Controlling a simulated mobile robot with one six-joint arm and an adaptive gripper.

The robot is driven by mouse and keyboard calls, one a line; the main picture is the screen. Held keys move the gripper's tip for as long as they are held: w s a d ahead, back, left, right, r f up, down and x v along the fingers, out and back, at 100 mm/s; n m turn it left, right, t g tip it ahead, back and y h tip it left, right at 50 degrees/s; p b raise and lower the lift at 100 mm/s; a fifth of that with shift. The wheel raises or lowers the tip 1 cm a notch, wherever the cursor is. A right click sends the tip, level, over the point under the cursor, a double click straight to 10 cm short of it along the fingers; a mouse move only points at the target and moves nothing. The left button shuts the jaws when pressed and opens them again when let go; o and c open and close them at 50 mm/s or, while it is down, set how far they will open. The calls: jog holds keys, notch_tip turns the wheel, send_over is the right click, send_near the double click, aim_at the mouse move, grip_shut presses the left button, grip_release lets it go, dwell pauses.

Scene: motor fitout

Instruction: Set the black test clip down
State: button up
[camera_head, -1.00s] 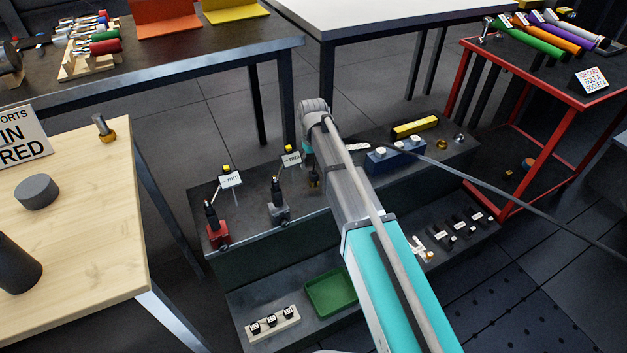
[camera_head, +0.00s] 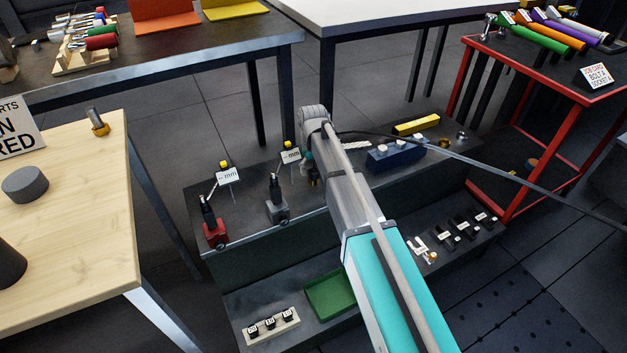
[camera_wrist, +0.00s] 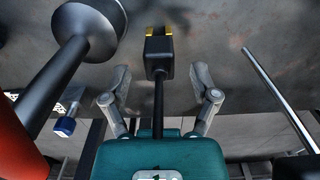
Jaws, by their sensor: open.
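The black test clip (camera_wrist: 159,58), a black block with brass-coloured jaws, lies ahead of my gripper (camera_wrist: 160,78) in the wrist view, against a grey surface. A black stem or lead runs back from it between my fingers. My two fingers are spread wide, with a gap on each side of the clip, and neither appears to touch it. I cannot tell whether the clip rests fully on the surface. In the head view my arm hides most of the gripper, and I cannot make out the clip for certain.
Dial gauge stands, one red (camera_head: 214,231) and one grey (camera_head: 277,208), stand left of my arm on the dark bench. A blue block (camera_head: 397,155) and yellow bar (camera_head: 416,124) are to the right. A green tray (camera_head: 330,294) sits on the lower step.

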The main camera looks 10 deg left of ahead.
jog(key=shift+f+b, duration=0.45)
jog(key=shift+f, duration=0.3)
grip_shut()
dwell(0.4)
